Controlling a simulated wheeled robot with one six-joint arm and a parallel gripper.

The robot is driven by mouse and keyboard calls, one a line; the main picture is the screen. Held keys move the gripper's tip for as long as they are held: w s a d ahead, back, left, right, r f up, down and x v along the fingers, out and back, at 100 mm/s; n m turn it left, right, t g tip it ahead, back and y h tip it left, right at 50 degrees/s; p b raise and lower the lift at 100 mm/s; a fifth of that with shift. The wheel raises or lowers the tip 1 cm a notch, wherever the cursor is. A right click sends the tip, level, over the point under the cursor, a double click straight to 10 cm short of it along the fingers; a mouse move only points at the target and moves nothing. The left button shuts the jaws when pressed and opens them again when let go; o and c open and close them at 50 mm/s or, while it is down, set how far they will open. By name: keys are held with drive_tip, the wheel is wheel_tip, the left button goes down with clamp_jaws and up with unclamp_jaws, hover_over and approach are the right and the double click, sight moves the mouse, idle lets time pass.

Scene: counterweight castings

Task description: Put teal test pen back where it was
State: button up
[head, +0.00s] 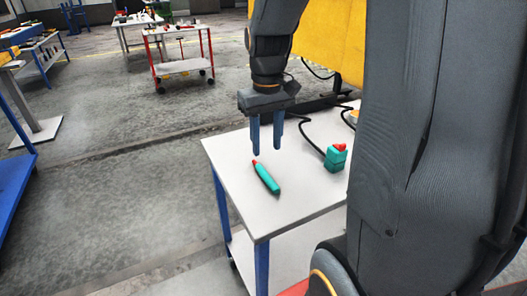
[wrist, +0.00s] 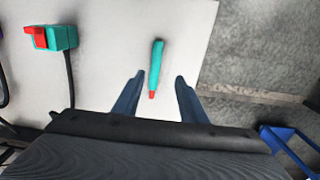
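The teal test pen (head: 266,178) with a red tip lies on the white tabletop (head: 225,155) of a cart with blue legs. In the wrist view the pen (wrist: 156,66) lies ahead of and between my two fingers, its red tip toward me. My gripper (head: 266,153) points down above the table with its blue fingers apart and nothing between them. It also shows open in the wrist view (wrist: 158,92). A teal block with a red top (head: 336,158) stands on the same table to the right of the pen; it shows at upper left in the wrist view (wrist: 52,38).
A black cable (head: 308,137) runs across the table to the teal block. A yellow panel (head: 330,40) stands behind my arm. A red-framed cart (head: 182,66) and other benches stand farther off. The tabletop around the pen is clear.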

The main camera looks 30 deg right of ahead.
drive_tip(key=shift+t, duration=0.7)
drive_tip(key=s+a+f, duration=0.2)
drive_tip(key=a, duration=0.1)
drive_tip(key=s+a+f, duration=0.2)
drive_tip(key=s+a, duration=0.1)
drive_tip(key=s+a+f, duration=0.2)
drive_tip(key=s, duration=0.1)
drive_tip(key=shift+a+f, duration=0.35)
drive_tip(key=shift+a, duration=0.05)
